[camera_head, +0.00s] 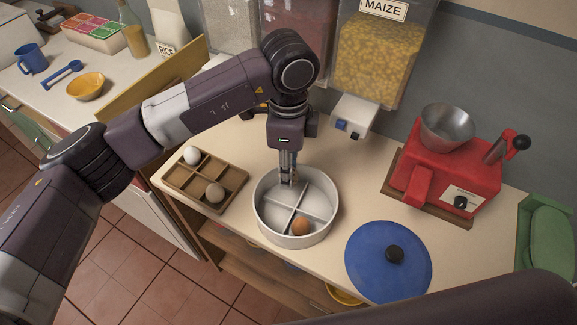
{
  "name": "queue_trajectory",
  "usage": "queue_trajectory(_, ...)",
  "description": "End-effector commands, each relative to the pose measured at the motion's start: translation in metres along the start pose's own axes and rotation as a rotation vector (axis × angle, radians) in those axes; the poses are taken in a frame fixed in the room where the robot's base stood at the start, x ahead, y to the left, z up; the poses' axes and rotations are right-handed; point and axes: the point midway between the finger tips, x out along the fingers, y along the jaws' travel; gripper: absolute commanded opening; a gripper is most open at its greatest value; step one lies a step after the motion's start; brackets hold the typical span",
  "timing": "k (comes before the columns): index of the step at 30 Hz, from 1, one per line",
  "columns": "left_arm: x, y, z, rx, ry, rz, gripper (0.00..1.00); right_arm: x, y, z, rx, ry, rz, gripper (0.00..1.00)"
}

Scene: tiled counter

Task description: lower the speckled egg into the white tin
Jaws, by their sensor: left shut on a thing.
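The round white tin (263,225) stands on the counter, split by a cross divider. My left gripper (289,178) points straight down into the far part of the tin. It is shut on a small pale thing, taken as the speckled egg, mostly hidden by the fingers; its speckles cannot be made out. I cannot tell whether it touches the tin's floor. A brown egg (301,226) lies in the near compartment. My right gripper is out of view.
Left of the tin, a wooden divided tray (233,184) holds a white egg (192,155) and a greyish-tan egg (214,192). A blue lid (372,262) lies to the right. A red machine (464,165) stands farther right. The maize dispenser (382,55) hangs behind.

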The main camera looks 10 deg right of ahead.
Motion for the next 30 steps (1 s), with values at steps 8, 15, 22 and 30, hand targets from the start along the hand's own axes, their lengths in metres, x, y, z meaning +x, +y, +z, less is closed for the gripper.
queue_trajectory(8, -0.0006, 0.0000, 0.0001, 0.000, 0.000, 0.000, 0.22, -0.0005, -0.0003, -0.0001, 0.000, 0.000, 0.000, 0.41)
queue_trajectory(15, 0.0003, 0.0000, 0.0001, 0.000, 0.000, 0.000, 0.22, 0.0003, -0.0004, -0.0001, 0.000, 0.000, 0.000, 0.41)
queue_trajectory(22, 0.0039, 0.0000, 0.0001, 0.000, 0.000, 0.000, 0.22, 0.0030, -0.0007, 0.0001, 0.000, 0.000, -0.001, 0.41)
queue_trajectory(30, 0.0043, 0.0000, 0.0002, 0.000, 0.000, 0.000, 0.22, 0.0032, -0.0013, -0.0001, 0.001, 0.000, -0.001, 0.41)
